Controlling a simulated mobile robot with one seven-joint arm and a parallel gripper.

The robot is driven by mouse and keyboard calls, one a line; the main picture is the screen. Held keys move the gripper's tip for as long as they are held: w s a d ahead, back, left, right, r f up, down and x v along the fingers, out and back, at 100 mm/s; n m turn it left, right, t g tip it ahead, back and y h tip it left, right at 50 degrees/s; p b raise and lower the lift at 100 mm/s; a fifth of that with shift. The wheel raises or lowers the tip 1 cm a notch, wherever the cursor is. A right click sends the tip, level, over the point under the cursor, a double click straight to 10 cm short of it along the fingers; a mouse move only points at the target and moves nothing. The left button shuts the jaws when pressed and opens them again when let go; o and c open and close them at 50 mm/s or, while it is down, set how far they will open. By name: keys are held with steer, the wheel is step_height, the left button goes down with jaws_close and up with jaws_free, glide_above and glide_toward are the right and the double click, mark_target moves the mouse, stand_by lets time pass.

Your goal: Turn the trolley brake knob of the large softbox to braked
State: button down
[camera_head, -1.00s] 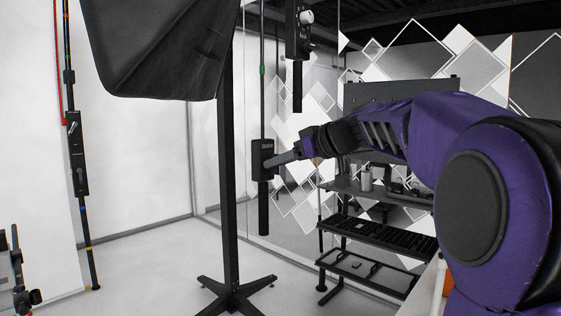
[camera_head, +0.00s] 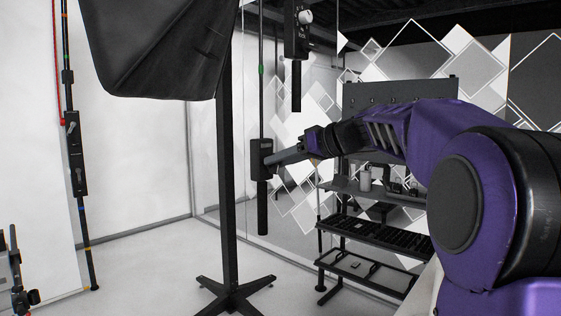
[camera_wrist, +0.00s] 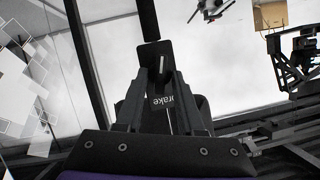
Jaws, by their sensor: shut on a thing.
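The brake box (camera_head: 262,157) is a dark unit on a thin vertical rail, right of the softbox stand, in the head view. It also shows in the wrist view (camera_wrist: 154,49), where its label reads partly "rake". My gripper (camera_head: 275,161) reaches it from the right. In the wrist view my gripper's fingers (camera_wrist: 157,76) are close together at the box, shut on the knob, which they mostly hide. I cannot make out the knob's angle. The large softbox (camera_head: 155,45) is black and hangs at the upper left on its stand (camera_head: 226,190).
Another control box (camera_head: 298,30) with a light knob hangs above my gripper. A rail with a dark box (camera_head: 75,155) stands at the left wall. A shelf trolley (camera_head: 375,235) stands below my arm. The floor (camera_head: 150,255) left of the stand is clear.

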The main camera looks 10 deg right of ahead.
steer(key=shift+w+d+f+m+y, duration=0.15)
steer(key=shift+m+y, duration=0.85)
steer(key=shift+m, duration=0.85)
steer(key=shift+d+f+m+y, duration=0.15)
steer(key=shift+m+y, duration=0.85)
steer(key=shift+m, duration=0.9)
steer(key=shift+w+d+f+m+y, duration=0.15)
steer(key=shift+m+y, duration=0.85)
steer(key=shift+m, duration=0.85)
steer(key=shift+a, duration=0.1)
steer(key=c, duration=0.9)
jaws_free()
steer(key=shift+o, duration=0.2)
steer(key=shift+s, duration=0.1)
